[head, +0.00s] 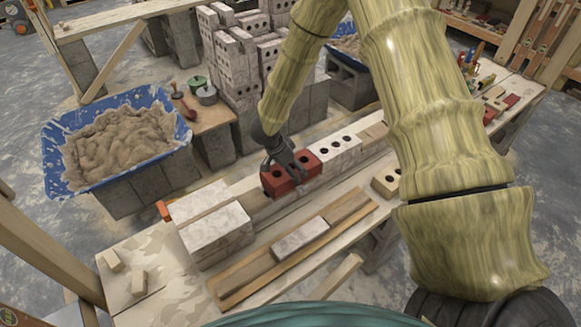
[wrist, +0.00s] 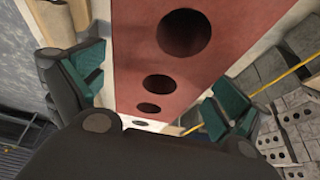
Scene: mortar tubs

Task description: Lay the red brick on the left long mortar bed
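The red brick (head: 279,182), with round holes in its top, lies in the row on the bench, left of a pale holed brick (head: 335,152). A tan mortar strip (head: 262,207) shows at its left end; whether mortar lies under the brick is hidden. My gripper (head: 285,164) is down over the brick's top, pointing downward. In the wrist view the red brick (wrist: 212,72) runs between the two teal-padded fingers (wrist: 155,95). The fingers stand apart on either side, with gaps seeming to show beside the brick.
A large pale block (head: 216,235) stands at the row's left end. A wooden frame (head: 290,245) holding a pale piece lies in front. A blue tub of mortar (head: 62,172) stands at left. Stacked pale bricks (head: 232,62) rise behind the row. Another tan strip (head: 373,133) lies farther right.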

